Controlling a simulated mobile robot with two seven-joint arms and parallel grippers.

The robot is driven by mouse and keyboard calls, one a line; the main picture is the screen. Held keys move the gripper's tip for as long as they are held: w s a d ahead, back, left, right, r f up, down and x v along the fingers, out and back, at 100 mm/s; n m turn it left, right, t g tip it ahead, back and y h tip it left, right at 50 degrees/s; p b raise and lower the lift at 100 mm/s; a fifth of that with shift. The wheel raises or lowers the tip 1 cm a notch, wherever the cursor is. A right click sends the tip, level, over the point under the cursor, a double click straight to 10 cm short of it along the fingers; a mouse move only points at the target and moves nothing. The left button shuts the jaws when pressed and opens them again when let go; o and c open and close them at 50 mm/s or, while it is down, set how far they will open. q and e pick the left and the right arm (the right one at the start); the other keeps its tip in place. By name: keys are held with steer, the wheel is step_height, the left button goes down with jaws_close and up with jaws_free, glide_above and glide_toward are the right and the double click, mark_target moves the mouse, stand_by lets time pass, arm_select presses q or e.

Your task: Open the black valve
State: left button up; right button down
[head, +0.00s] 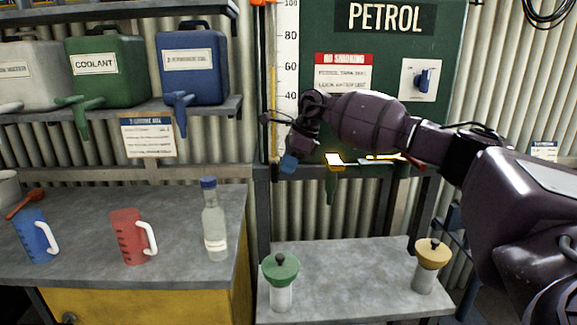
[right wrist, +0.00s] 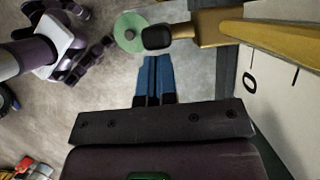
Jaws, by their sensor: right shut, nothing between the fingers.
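A black-ended valve handle (right wrist: 158,37) shows in the right wrist view. It joins a brass fitting at the end of the yellow sight tube (right wrist: 270,34). My left gripper is not in view.
Below stands a grey bench (head: 345,270) with a green-lidded jar (head: 281,270) and a yellow-lidded jar (head: 431,262). A blue switch (head: 423,80) is on the tank. The left bench holds a bottle (head: 214,220), a red jug (head: 130,238) and a blue jug (head: 37,238).

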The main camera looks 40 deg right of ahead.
steer(key=v, duration=1)
steer(key=shift+d+r, duration=0.2)
steer(key=shift+r, duration=0.15)
steer(key=shift+s+f, duration=0.1)
stand_by(0.3)
